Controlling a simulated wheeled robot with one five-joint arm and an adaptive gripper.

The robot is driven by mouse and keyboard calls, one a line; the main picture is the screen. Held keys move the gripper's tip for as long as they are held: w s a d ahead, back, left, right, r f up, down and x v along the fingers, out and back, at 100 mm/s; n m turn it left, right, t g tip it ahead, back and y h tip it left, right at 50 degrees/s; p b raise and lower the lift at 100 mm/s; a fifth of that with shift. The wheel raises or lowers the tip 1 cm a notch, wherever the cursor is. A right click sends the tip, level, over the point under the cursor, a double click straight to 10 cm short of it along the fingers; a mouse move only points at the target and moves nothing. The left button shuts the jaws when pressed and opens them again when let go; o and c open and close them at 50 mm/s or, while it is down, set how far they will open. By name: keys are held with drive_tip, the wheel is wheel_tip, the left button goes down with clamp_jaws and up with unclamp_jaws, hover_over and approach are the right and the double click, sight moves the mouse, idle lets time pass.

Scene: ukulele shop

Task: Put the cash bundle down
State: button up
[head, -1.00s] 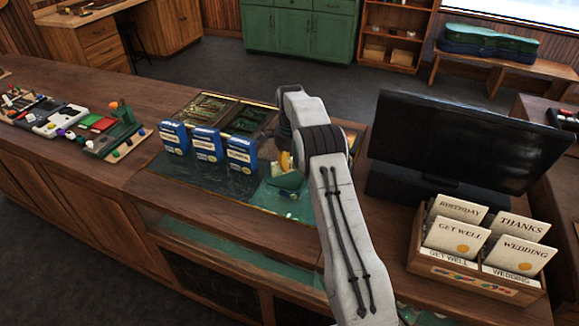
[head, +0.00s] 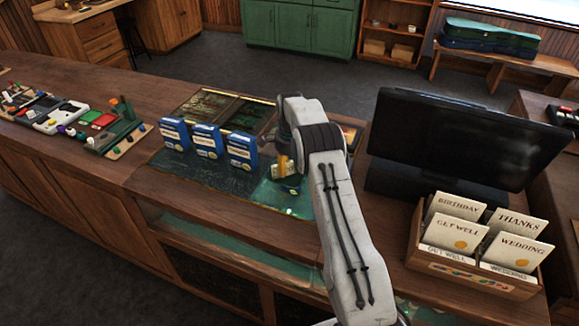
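My arm reaches over the glass-topped part of the counter (head: 210,176) in the head view. My gripper (head: 285,166) is at the far end, pointing down just right of the blue boxes. The arm hides much of it. A small pale and greenish thing, seemingly the cash bundle (head: 289,169), shows beside the gripper, low over the glass. I cannot tell whether it touches the glass. The fingertips are too small and covered to show whether they are shut on it.
Several blue boxes (head: 207,142) stand left of my gripper. A black monitor (head: 465,139) and a card rack (head: 480,250) stand to the right. Small goods (head: 75,122) lie at the far left. Bare glass shows in front of the boxes.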

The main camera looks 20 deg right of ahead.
drive_tip(key=shift+r, duration=0.15)
wheel_tip(320, 180, up, 2)
drive_tip(key=shift+r+b, duration=0.1)
drive_tip(key=shift+b, duration=0.75)
drive_tip(key=s+a+r+n+t, duration=0.1)
drive_tip(key=s+a+r+n, duration=0.1)
drive_tip(key=r, duration=0.7)
drive_tip(key=s+a+r+n, duration=0.1)
drive_tip(key=s+r+n, duration=0.15)
drive_tip(key=r, duration=0.75)
drive_tip(key=s+a+r+n+t, duration=0.1)
drive_tip(key=s+a+r+n, duration=0.4)
drive_tip(key=s, duration=0.6)
drive_tip(key=s+a+f+n, duration=0.1)
drive_tip(key=s+n, duration=0.1)
drive_tip(key=s, duration=0.6)
drive_tip(key=s+a+f+n+t, duration=0.1)
drive_tip(key=s+f+n, duration=0.1)
drive_tip(key=s, duration=0.6)
drive_tip(key=s+a+f+n+t, duration=0.1)
drive_tip(key=s+n, duration=0.3)
drive_tip(key=s, duration=0.5)
drive_tip(key=shift+a+f+b, duration=0.35)
drive_tip(key=shift+a+f, duration=0.15)
drive_tip(key=shift+f, duration=0.15)
drive_tip(key=shift+f+n, duration=0.1)
drive_tip(key=shift+n, duration=0.15)
